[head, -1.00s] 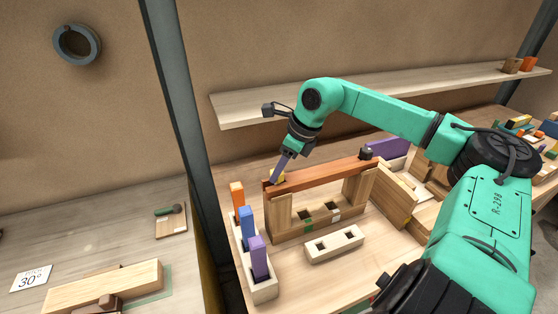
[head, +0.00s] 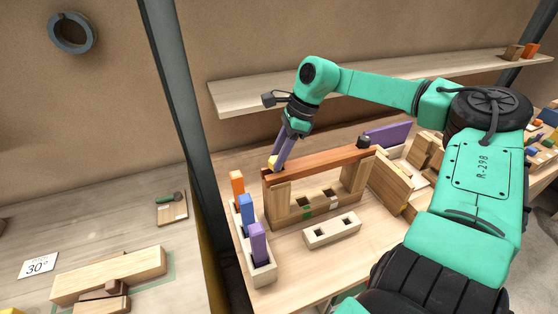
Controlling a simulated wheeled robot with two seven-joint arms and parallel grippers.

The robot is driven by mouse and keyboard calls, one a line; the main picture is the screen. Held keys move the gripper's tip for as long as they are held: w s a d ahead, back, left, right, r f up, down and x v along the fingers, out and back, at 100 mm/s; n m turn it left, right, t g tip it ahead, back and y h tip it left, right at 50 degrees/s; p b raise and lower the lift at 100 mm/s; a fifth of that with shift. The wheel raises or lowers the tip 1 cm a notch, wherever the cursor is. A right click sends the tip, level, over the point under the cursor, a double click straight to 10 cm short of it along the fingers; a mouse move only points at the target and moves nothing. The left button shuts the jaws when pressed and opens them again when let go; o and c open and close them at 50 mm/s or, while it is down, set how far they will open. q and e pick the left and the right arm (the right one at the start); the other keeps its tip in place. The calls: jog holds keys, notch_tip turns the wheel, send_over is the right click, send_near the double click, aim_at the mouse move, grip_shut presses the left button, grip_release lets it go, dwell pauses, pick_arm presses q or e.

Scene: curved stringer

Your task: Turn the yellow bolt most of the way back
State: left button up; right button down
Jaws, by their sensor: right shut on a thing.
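The yellow bolt (head: 272,162) sits at the left end of the reddish-brown curved stringer (head: 318,162). The stringer lies across two upright wooden posts on a slotted wooden base (head: 318,207). My right gripper (head: 277,164) reaches down from above with its purple fingers at the yellow bolt, shut on it. The fingers partly hide the bolt. A dark bolt or knob (head: 364,142) stands at the stringer's right end. My left gripper is not in view.
A wooden holder (head: 263,274) with orange, blue and purple pegs stands at the left front. A pale block with two holes (head: 332,231) lies in front of the base. Wooden panels (head: 392,184) stand at right. A shelf (head: 400,76) runs behind my arm.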

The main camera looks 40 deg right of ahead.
jog(key=shift+c, duration=1.8)
grip_release()
jog(key=v, duration=1.1)
jog(key=shift+r, duration=0.45)
